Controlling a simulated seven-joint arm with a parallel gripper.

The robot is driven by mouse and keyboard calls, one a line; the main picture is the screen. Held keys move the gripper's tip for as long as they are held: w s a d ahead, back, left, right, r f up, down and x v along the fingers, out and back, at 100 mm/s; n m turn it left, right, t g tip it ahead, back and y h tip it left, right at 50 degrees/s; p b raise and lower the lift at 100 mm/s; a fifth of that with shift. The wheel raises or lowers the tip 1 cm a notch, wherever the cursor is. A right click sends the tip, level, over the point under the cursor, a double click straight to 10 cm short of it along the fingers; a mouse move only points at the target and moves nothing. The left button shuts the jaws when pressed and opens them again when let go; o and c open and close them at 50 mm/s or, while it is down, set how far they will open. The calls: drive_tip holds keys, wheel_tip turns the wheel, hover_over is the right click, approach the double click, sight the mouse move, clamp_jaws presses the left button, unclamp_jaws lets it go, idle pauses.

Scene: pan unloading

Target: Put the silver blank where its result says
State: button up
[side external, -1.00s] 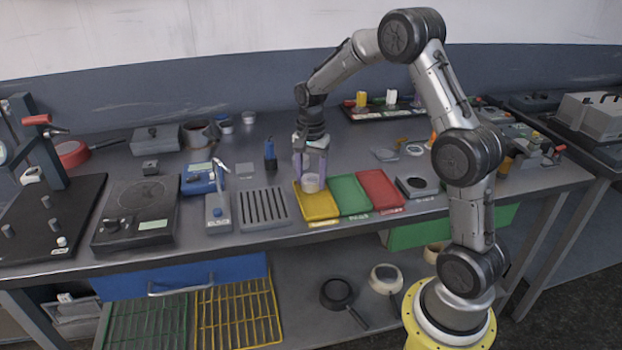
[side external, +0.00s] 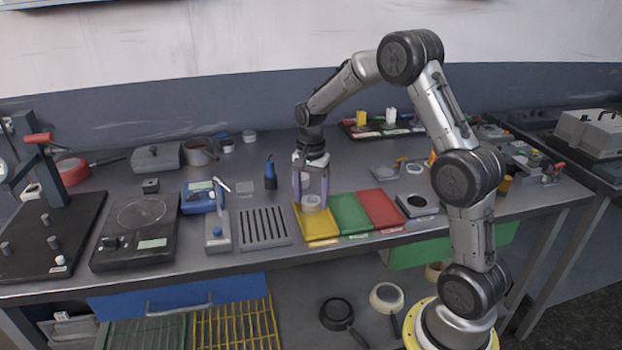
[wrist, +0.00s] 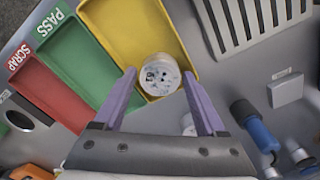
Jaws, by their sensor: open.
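The silver blank (side external: 311,204) is a short pale cylinder in the yellow tray (side external: 323,234). In the wrist view, the blank (wrist: 160,75) shows dark marks on its top and sits towards one end of the tray. My gripper (side external: 311,198) is over that tray with its two purple fingers apart, one on either side of the blank. In the wrist view, a gap shows between the fingers and the blank. The green tray (wrist: 85,75) is labelled PASS and the red tray (wrist: 45,95) SCRAP. The yellow tray's label is not readable.
The slotted grey rack (side external: 264,229) stands left of the yellow tray. A blue-handled tool (side external: 270,173) stands behind it. A blue device (side external: 200,197) and a dark plate unit (side external: 135,232) are farther left. A dark block with a round hole (side external: 417,205) is right of the red tray.

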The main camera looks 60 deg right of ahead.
sight(311, 200)
wheel_tip(311, 200, up, 11)
drive_tip(key=s+a+r+n+t, duration=0.2)
drive_tip(key=s+a+r+n, duration=0.2)
drive_tip(key=s+a+r, duration=0.15)
drive_tip(key=s+a+f+n+t, duration=0.1)
drive_tip(key=s+a+n, duration=0.4)
drive_tip(key=s, duration=0.4)
drive_tip(key=s+a+f+n+t, duration=0.1)
drive_tip(key=s+a+n+t, duration=0.1)
drive_tip(key=s+a+n, duration=0.3)
drive_tip(key=s+n, duration=0.2)
drive_tip(key=s, duration=0.2)
drive_tip(key=shift+s+a+t, duration=0.15)
drive_tip(key=shift+a+t, duration=0.15)
drive_tip(key=shift+a, duration=0.05)
